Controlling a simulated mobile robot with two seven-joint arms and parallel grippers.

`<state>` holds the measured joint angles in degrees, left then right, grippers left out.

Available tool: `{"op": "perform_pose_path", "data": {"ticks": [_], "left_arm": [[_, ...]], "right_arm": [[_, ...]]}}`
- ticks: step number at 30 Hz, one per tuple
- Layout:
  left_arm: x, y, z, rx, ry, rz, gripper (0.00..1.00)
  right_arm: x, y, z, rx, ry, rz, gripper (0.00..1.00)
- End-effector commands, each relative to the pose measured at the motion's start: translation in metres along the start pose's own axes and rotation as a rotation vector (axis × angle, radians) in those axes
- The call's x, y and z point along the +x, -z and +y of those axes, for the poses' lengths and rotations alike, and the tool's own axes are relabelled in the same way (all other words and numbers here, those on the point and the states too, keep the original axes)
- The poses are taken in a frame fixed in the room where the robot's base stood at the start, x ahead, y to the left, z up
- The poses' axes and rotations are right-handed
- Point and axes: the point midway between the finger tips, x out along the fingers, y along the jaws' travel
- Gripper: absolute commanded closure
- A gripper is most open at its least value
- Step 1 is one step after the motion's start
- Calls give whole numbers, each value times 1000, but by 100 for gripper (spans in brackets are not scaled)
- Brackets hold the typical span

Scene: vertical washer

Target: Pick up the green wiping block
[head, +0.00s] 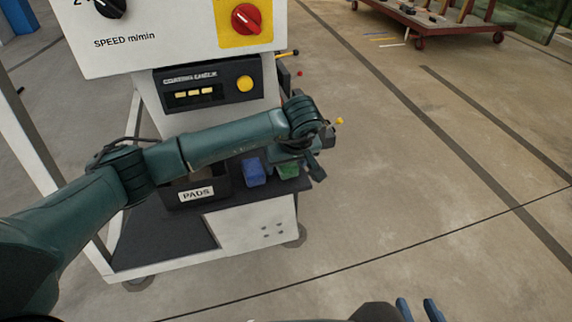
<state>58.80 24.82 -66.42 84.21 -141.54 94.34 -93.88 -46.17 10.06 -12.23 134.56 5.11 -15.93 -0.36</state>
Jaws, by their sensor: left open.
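The green wiping block (288,171) sits on the dark shelf of the machine, just right of a blue block (253,172). It is partly hidden by my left gripper. My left arm reaches across from the left, and my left gripper (304,165) is open, right above and beside the green block. I cannot tell whether its fingers touch the block. My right gripper (418,310) is at the bottom edge, with its two blue fingertips apart and nothing seen between them, far from the block.
A dark bin labelled PADS (197,195) stands left of the blue block. The white machine panel (160,40) with knobs rises above the shelf. A red cart (440,22) stands at the back right. The floor to the right is clear.

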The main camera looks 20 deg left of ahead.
Motion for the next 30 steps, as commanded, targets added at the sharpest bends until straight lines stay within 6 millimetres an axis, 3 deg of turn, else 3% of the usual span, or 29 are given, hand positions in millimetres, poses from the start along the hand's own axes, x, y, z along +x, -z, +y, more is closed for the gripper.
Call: {"op": "perform_pose_path", "data": {"ticks": [5,23,30], "left_arm": [[0,0,0,0,-1,0,34],[0,0,0,-1,-1,0,82],[-2,2,0,-1,-1,1,82]], "right_arm": [[-1,0,0,0,-1,1,64],[-1,-1,1,0,-2,-5,64],[-1,-1,1,0,-2,-6,64]]}}
